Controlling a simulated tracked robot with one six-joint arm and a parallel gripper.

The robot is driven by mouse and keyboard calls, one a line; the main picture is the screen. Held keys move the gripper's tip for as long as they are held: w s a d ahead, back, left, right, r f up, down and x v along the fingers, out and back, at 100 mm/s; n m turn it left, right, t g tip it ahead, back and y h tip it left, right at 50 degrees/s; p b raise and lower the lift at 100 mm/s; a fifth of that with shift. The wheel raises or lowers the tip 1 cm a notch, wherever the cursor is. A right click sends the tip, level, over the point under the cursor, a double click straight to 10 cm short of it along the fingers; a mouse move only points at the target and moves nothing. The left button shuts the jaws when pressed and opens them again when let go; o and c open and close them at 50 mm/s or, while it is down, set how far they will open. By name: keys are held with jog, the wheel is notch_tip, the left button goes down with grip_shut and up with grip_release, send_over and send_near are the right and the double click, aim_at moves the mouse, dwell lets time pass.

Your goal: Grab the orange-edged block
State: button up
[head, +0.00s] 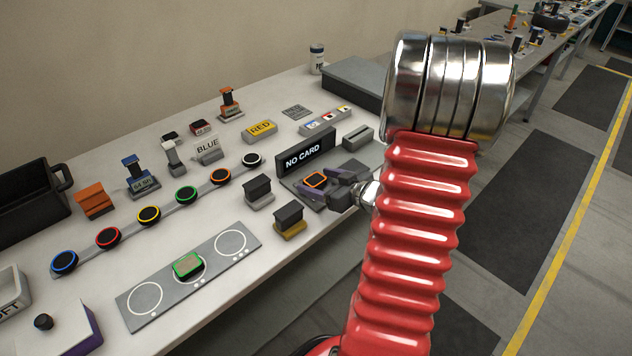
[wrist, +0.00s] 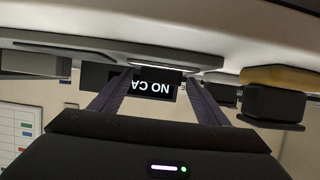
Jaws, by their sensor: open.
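The orange-edged block (head: 315,180), dark in the middle, lies on the grey plate (head: 338,206) in front of the NO CARD display in the head view. My gripper (head: 327,184) is open and low over that plate, its purple fingers reaching left towards the block. The fingertips are right next to the block; I cannot tell whether they straddle or touch it. In the wrist view my gripper (wrist: 162,92) shows two spread fingers with the NO CARD display (wrist: 155,86) upside down between them. The block cannot be made out there.
The NO CARD display (head: 306,150) stands just behind the plate. Dark-topped blocks (head: 289,219) stand to the left front. A green-edged block (head: 187,265) lies on a ringed panel (head: 150,299). A row of coloured round pads runs left. The table's front edge is close.

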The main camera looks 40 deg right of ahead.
jog(key=shift+c, duration=0.2)
jog(key=c, duration=1.1)
